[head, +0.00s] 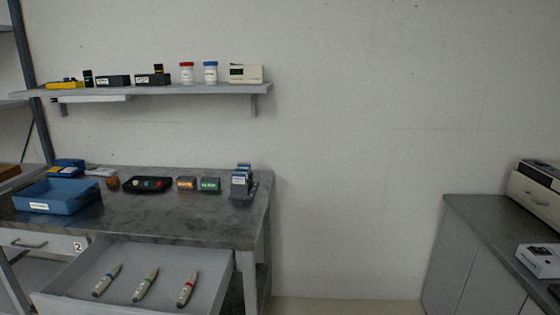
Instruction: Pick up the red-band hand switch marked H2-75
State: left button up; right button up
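Three pale pen-shaped hand switches lie apart from each other in an open drawer (125,260) at the lower left. The red-band hand switch (188,289) is the rightmost and lies at a slant. The green-band hand switch (145,284) is in the middle. The blue-band hand switch (106,280) is at the left. Any marking such as H2-75 is too small to read. Neither of my grippers is in view.
The drawer is pulled out below a dark-topped table (150,212). On the table stand a blue bin (60,195), a black tray (133,186) and small devices. A wall shelf (215,88) holds jars and boxes. A counter (480,221) stands at the right; bare floor lies between.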

aim_at(187, 289)
jog(key=j+u, duration=0.35)
jog(key=j, duration=1.05)
